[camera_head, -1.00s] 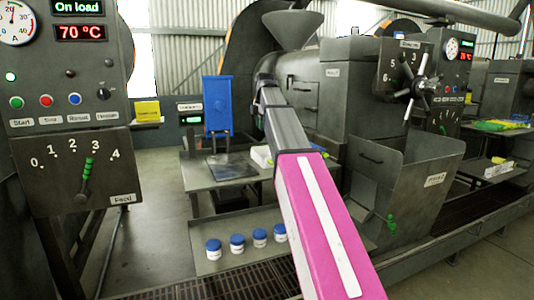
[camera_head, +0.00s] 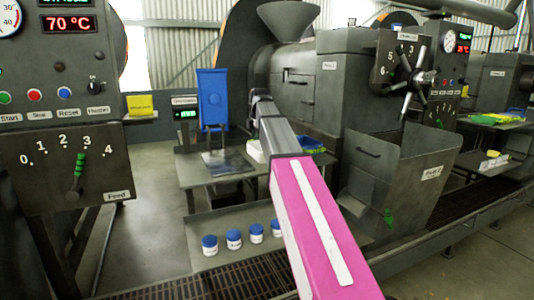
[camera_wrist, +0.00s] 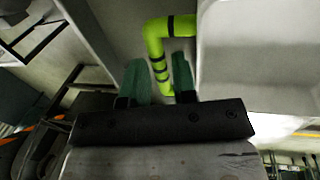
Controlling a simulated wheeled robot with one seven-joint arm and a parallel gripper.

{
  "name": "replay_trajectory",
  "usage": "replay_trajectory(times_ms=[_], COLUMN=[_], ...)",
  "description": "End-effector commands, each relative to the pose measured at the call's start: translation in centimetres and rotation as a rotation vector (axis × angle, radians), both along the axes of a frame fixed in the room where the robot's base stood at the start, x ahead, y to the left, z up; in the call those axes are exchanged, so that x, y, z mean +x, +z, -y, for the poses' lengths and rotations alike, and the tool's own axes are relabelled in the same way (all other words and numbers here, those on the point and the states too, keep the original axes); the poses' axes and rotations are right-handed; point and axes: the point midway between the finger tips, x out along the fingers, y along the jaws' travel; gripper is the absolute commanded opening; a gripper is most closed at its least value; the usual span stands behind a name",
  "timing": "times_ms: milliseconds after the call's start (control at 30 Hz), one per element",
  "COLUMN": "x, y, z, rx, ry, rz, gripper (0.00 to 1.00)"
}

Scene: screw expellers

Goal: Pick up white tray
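A white tray (camera_head: 254,150) shows on the metal table in the head view, just left of my arm, which hides part of it. In the wrist view a large pale surface (camera_wrist: 262,60) with a rounded corner fills the upper right and looks like this tray. My gripper (camera_wrist: 160,75) has two green fingers set apart, with a gap between them. A bent yellow-green thing with black bands (camera_wrist: 158,50) shows beyond the fingers and in the gap; I see no grip on it. The pale surface lies right of the fingers. My fingertips are not clear in the head view.
A blue container with yellow-green contents (camera_head: 312,145) is right of my arm on the table (camera_head: 190,172). Several blue-lidded jars (camera_head: 233,239) stand on the lower shelf. A large hopper (camera_head: 405,165) stands close on the right.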

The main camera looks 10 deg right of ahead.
Motion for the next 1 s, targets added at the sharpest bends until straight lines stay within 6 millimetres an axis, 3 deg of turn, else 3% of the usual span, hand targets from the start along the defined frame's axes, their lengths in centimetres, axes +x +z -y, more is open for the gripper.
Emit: replay_trajectory(times_ms=[133, 367, 467, 833, 1000], x=[0.3, 0.4, 0.4, 0.4, 0.5], y=[-1.7, -1.9, -1.9, -1.6, 0.5], z=[-0.1, -0.1, -0.1, -0.1, -0.1], rx=[0.0, 0.0, 0.0, 0.0, 0.001], ry=[0.0, 0.0, 0.0, 0.0, 0.0], rz=[0.0, 0.001, 0.001, 0.001, 0.003], gripper=[0.26, 0.26, 0.0, 0.0, 0.0])
